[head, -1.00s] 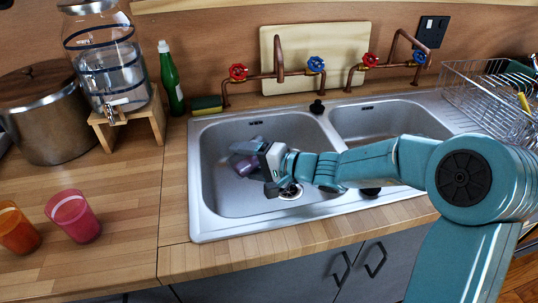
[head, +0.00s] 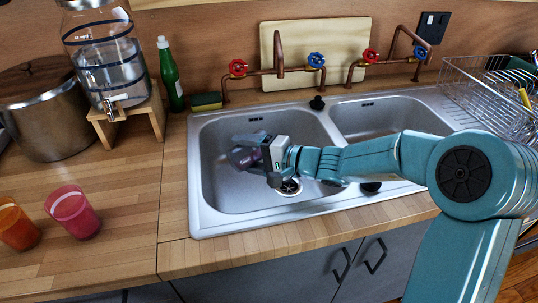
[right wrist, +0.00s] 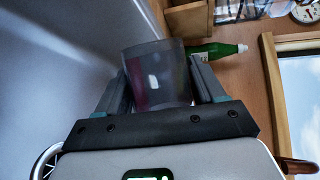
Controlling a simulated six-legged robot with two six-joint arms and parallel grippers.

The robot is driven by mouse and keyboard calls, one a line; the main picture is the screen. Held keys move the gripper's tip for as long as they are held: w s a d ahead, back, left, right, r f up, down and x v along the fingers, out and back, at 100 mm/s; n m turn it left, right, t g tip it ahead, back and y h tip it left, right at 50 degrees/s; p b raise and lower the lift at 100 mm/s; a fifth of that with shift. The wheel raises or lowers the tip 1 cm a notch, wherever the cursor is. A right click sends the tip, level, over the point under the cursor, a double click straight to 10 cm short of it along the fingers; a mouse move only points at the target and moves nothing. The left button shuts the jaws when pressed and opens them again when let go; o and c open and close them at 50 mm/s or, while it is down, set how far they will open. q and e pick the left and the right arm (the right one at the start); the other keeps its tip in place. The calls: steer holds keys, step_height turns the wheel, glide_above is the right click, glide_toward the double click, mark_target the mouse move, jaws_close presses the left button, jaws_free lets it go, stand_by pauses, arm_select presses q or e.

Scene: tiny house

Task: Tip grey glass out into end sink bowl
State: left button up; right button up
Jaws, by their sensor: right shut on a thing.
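The grey glass (head: 240,158) is see-through with a purplish tint. It is held on its side, well tilted, inside the left bowl (head: 225,197) of the steel double sink. My right gripper (head: 258,149) is shut on it, with the arm coming in from the right. In the right wrist view the grey glass (right wrist: 157,72) sits between the two fingers (right wrist: 158,85), and a reddish tint shows through its wall. I cannot tell whether liquid is in it. My left gripper is not in view.
Copper taps (head: 280,66) stand behind the bowls. A green bottle (head: 171,78), a sponge (head: 207,101) and a water dispenser (head: 105,60) are at the back left. Pink (head: 74,212) and orange (head: 17,228) cups stand on the left counter. A wire rack (head: 495,95) is at right.

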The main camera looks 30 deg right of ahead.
steer(key=shift+w+d+r+m, duration=0.1)
steer(key=shift+d+r+m, duration=0.15)
steer(key=shift+m, duration=0.15)
